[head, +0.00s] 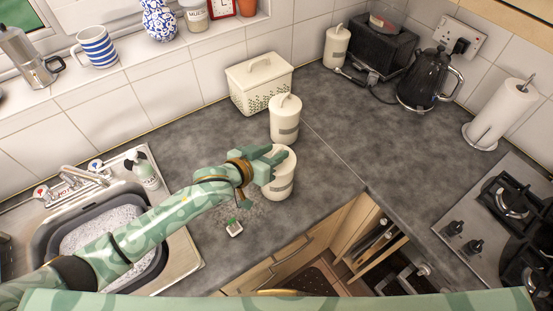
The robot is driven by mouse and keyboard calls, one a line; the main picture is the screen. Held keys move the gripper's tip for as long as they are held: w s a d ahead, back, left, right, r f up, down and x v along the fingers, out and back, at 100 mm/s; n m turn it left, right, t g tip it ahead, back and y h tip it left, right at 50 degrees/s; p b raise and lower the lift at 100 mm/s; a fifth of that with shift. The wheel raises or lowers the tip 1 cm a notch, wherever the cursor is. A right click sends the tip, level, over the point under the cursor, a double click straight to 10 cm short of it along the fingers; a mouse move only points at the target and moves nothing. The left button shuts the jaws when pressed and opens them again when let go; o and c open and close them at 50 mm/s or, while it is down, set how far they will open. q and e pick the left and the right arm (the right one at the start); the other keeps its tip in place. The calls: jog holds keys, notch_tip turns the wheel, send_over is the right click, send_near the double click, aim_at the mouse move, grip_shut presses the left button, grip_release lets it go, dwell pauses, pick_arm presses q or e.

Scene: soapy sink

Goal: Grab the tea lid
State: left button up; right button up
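Several cream lidded canisters stand on the grey worktop, and I cannot read their labels to tell which is tea. The nearest canister (283,188) is under my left gripper (278,160), which covers most of its top. Its lid handle is hidden, and I cannot tell whether the fingers hold it. A second canister (285,122) stands just behind, with its lid (287,104) and looped handle on. A third canister (336,50) stands at the back by a black toaster, also lidded. My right gripper is out of view.
A cream bread bin (260,82) stands by the wall. A sink with a grey basin of suds (110,232) is at left, below my arm. A black kettle (430,78), paper roll (500,115) and hob (510,210) are at right.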

aim_at(280, 148)
pick_arm(q)
jog(key=x, duration=0.5)
jog(key=shift+w+a+b, duration=0.1)
jog(key=shift+b, duration=0.2)
jog(key=shift+a+r, duration=0.1)
jog(key=shift+c, duration=0.7)
grip_shut()
jog(key=shift+r, duration=0.15)
